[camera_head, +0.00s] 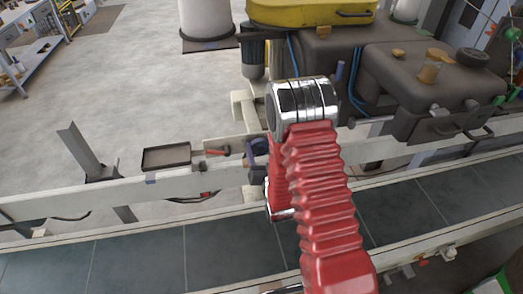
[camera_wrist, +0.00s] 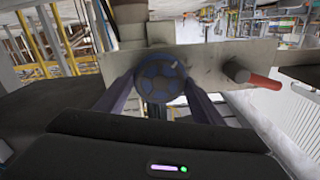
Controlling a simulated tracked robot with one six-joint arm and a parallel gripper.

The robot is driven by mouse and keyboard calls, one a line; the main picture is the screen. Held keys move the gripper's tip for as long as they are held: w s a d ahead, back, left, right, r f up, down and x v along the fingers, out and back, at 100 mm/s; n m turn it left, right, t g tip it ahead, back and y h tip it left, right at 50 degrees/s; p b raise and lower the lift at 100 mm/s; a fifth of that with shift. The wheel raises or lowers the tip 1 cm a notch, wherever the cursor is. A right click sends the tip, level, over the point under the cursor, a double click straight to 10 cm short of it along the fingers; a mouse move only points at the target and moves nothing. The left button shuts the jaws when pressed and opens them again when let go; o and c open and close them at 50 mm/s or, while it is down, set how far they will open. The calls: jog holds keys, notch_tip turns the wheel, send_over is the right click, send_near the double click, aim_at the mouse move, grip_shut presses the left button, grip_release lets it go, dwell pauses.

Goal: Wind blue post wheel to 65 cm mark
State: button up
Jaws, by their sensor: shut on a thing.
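The blue post wheel (camera_wrist: 160,72) is round with dark spokes or recesses. In the wrist view it sits between the two fingers of my gripper (camera_wrist: 163,84), one finger on each side, and the gripper is shut on it. The wheel also shows in the head view as a dark blue shape (camera_head: 257,149) just left of my red arm. My gripper itself is mostly hidden behind the arm there. A pale metal plate or beam (camera_wrist: 205,62) lies behind the wheel. I cannot read any centimetre mark in either view.
A red-handled part (camera_wrist: 260,80) sticks out right of the wheel. A shallow dark tray (camera_head: 166,157) and a red-handled tool (camera_head: 217,151) lie left of the wheel. A conveyor belt (camera_head: 140,262) runs across the front. A dark machine (camera_head: 425,85) stands at back right.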

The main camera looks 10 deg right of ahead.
jog(key=shift+n, duration=0.5)
jog(key=n, duration=0.2)
jog(key=shift+n, duration=0.4)
jog(key=n, duration=0.3)
jog(key=shift+a+n, duration=0.1)
jog(key=shift+n, duration=0.2)
jog(key=n, duration=0.4)
jog(key=shift+a+f, duration=0.1)
jog(key=shift+s+a+f+n, duration=0.1)
jog(key=shift+n, duration=1.5)
jog(key=o, duration=1)
jog(key=shift+o, duration=0.2)
